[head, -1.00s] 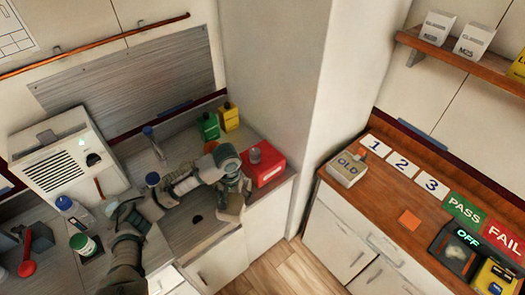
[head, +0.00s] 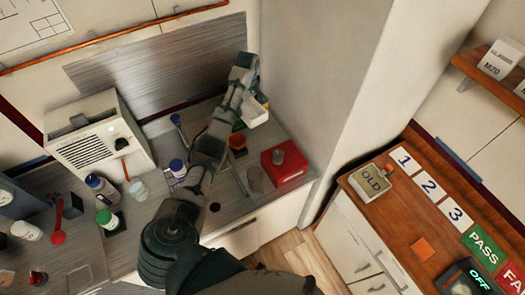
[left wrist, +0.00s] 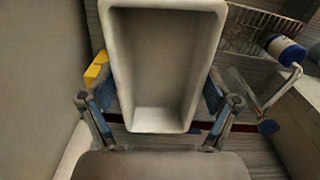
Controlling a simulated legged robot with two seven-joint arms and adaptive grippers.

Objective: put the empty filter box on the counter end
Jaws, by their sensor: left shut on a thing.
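The empty filter box (head: 255,114) is a pale, open-topped box in my left gripper (head: 248,92), above the back of the grey counter (head: 228,190). In the left wrist view the filter box (left wrist: 158,60) opens toward the camera and nothing shows inside. The fingers of my left gripper (left wrist: 158,108) are shut on its two sides. The counter's right end carries a red box (head: 288,163) with a grey round top. My right gripper is not in view.
Yellow and green containers stand partly hidden behind the held box; the yellow one (left wrist: 97,70) shows in the left wrist view. A blue-capped bottle (head: 178,169) stands left of my arm. A wooden counter (head: 390,225) lies across the gap.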

